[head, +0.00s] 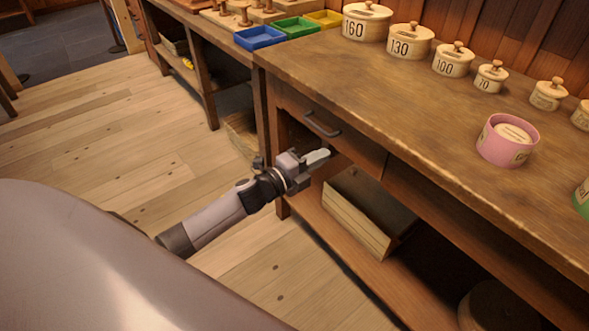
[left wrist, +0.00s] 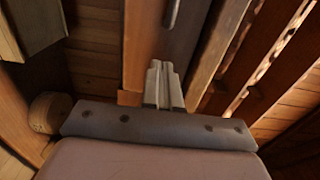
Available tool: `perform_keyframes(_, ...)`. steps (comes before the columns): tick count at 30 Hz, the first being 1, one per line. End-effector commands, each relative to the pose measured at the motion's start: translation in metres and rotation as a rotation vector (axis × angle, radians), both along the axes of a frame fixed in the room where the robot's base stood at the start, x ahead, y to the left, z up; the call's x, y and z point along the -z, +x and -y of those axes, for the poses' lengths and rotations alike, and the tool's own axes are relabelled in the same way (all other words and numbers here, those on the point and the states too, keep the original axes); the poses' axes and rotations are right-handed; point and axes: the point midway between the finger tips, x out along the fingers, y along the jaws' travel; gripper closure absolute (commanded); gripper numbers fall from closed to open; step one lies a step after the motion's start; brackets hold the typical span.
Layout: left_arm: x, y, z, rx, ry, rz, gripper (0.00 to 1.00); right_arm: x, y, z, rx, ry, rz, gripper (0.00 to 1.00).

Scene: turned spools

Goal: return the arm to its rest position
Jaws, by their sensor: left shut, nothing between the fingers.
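My left gripper (head: 317,158) is shut and empty in the head view. It is in front of the workbench (head: 400,85), below the top's front edge and near the drawer (head: 325,130) with its dark handle (head: 322,127). In the left wrist view the two fingers (left wrist: 163,85) of the left gripper lie side by side, with wooden bench parts beyond them. I cannot tell whether the gripper touches the bench. My right gripper is in neither view.
A pink container (head: 508,142) and several numbered lidded tubs, one marked 160 (head: 366,22), stand on the bench. Blue (head: 259,38), green (head: 296,28) and yellow trays are at the back. A wooden box (head: 360,220) is on the lower shelf. Open floor (head: 90,120) lies to the left.

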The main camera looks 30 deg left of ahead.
Motion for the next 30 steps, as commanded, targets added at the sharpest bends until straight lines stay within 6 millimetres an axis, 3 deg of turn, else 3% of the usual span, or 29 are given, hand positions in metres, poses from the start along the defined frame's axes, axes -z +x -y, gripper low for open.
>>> perform_keyframes(9,0.001,-0.045,-0.018,0.001,0.0,-0.002,1.0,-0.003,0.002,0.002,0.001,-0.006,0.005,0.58)
perform_keyframes(23,0.0,-0.062,-0.022,-0.006,-0.024,-0.017,1.0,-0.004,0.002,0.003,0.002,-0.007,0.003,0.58)
perform_keyframes(26,0.003,-0.076,-0.017,-0.041,-0.129,-0.089,1.0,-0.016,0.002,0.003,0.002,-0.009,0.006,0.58)
perform_keyframes(30,0.013,-0.119,-0.005,-0.153,-0.421,-0.292,1.0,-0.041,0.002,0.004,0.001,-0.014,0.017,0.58)
